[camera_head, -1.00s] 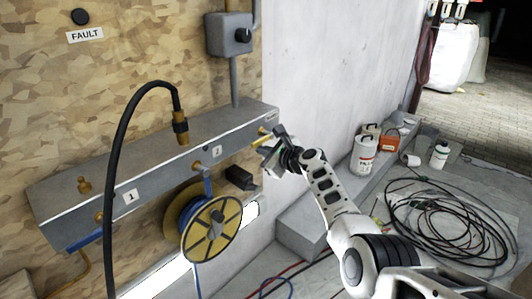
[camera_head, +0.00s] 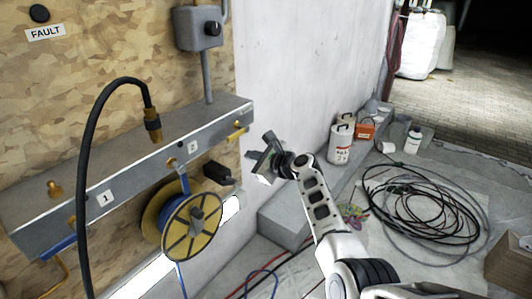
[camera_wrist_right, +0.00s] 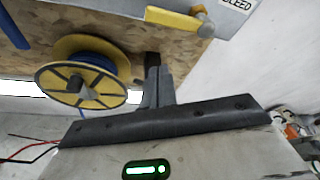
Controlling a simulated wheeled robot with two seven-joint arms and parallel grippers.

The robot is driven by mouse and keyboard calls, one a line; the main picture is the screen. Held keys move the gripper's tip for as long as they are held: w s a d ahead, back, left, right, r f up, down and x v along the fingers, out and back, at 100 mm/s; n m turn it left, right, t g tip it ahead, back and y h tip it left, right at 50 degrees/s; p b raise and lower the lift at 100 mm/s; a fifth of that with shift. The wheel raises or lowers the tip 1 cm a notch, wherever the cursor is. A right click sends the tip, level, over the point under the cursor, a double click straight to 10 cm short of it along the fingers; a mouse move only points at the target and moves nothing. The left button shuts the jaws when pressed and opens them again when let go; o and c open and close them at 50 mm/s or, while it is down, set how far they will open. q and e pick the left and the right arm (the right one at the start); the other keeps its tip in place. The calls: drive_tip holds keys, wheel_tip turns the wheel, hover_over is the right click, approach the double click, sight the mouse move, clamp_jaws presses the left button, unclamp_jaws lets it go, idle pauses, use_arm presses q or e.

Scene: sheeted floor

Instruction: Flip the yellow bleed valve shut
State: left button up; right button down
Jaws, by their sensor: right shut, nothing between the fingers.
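The yellow bleed valve handle (camera_head: 237,134) is at the right end of the grey manifold (camera_head: 130,163) on the wall. In the right wrist view the yellow handle (camera_wrist_right: 172,18) lies roughly lengthwise along the manifold, with its pivot at its right end, just below a BLEED label (camera_wrist_right: 238,4). My right gripper (camera_head: 262,150) is shut and empty. It is to the right of the handle and a little lower, with a gap between them. The wrist view shows its dark fingers (camera_wrist_right: 158,85) together below the handle. My left gripper is out of view.
A black hose (camera_head: 88,150) arches over the manifold's left part. A yellow reel (camera_head: 190,228) hangs under it. A grey switch box (camera_head: 198,28) is above. The wall beside the gripper is bare.

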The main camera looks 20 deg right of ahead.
drive_tip(key=v, duration=0.5)
drive_tip(key=shift+w+d+p, duration=0.15)
drive_tip(key=shift+d+p, duration=0.2)
drive_tip(key=s+d+f+n+g+h, duration=0.2)
drive_tip(key=s+d+f+n+h, duration=0.15)
drive_tip(key=s+f+n, duration=0.85)
drive_tip(key=s+a+f+n, duration=0.1)
drive_tip(key=s+a+n, duration=0.1)
drive_tip(key=s+n, duration=0.3)
drive_tip(key=s+a+f+n, duration=0.2)
drive_tip(key=s+n, duration=0.3)
drive_tip(key=s, duration=0.6)
drive_tip(key=s+a+f+n, duration=0.1)
drive_tip(key=s+a+n, duration=0.1)
drive_tip(key=s+n, duration=0.3)
drive_tip(key=s, duration=0.3)
drive_tip(key=shift+s+a+f+g, duration=0.25)
drive_tip(key=shift+a+g, duration=0.05)
drive_tip(key=shift+a, duration=0.05)
